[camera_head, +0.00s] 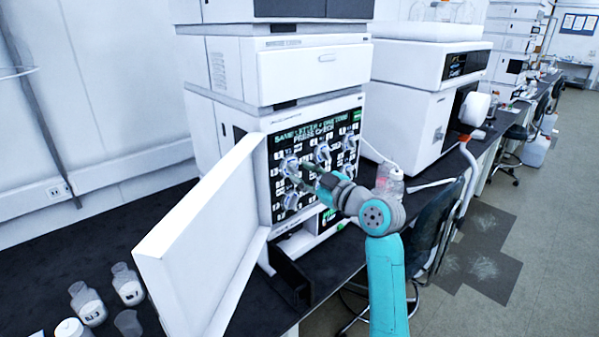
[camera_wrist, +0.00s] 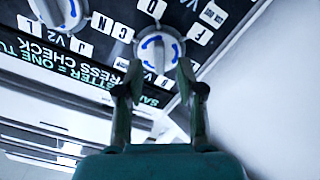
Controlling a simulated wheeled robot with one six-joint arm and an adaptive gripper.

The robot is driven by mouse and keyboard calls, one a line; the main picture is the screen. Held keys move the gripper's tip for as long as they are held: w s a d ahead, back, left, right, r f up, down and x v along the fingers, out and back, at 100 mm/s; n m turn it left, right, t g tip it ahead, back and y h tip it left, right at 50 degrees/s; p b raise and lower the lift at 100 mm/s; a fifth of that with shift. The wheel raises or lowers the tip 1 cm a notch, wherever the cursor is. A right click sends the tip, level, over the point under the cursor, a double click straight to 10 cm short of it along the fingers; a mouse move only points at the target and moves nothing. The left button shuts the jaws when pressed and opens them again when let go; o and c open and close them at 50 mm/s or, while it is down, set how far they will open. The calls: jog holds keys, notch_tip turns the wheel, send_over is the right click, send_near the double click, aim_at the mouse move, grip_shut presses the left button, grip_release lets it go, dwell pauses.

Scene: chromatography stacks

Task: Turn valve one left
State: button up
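Valve one appears to be the upper-left round white knob (camera_head: 289,165) on the dark panel of the white instrument; its own label is not readable. In the wrist view, which shows the panel upside down, this knob (camera_wrist: 158,47) has blue curved arrows and a raised white grip bar. My gripper (camera_head: 308,172) reaches in from the right in front of it. In the wrist view my gripper (camera_wrist: 160,72) has its two fingers apart, one on each side of the knob's near edge. I cannot tell whether they touch it. Another knob (camera_wrist: 60,10), by a V2 label, lies left.
More knobs sit on the panel, including one to the right (camera_head: 322,152) and one below (camera_head: 292,200). The open white door (camera_head: 200,240) stands out left of the panel. Bottles (camera_head: 88,304) stand on the dark bench. A second instrument (camera_head: 410,115) is to the right.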

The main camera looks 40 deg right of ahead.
jog(key=s, duration=1)
jog(key=shift+d, duration=0.15)
jog(key=s+a+f+m+g+h, duration=0.1)
jog(key=s+a+f+m, duration=0.3)
jog(key=f, duration=0.4)
jog(key=s+a+f+m+h, duration=0.1)
jog(key=s+a+f, duration=0.2)
jog(key=a+f, duration=0.4)
jog(key=s+a+f+m+g+h, duration=0.1)
jog(key=s+a+f+m, duration=0.3)
jog(key=f, duration=0.5)
jog(key=s+a, duration=0.4)
jog(key=s, duration=0.4)
jog(key=s+a+f+n+y, duration=0.1)
jog(key=s+a, duration=0.2)
jog(key=s, duration=0.6)
jog(key=s+a+f+n+g+y, duration=0.1)
jog(key=s+a, duration=0.3)
jog(key=s, duration=0.5)
jog(key=shift+s+a, duration=0.15)
jog(key=shift+a, duration=0.2)
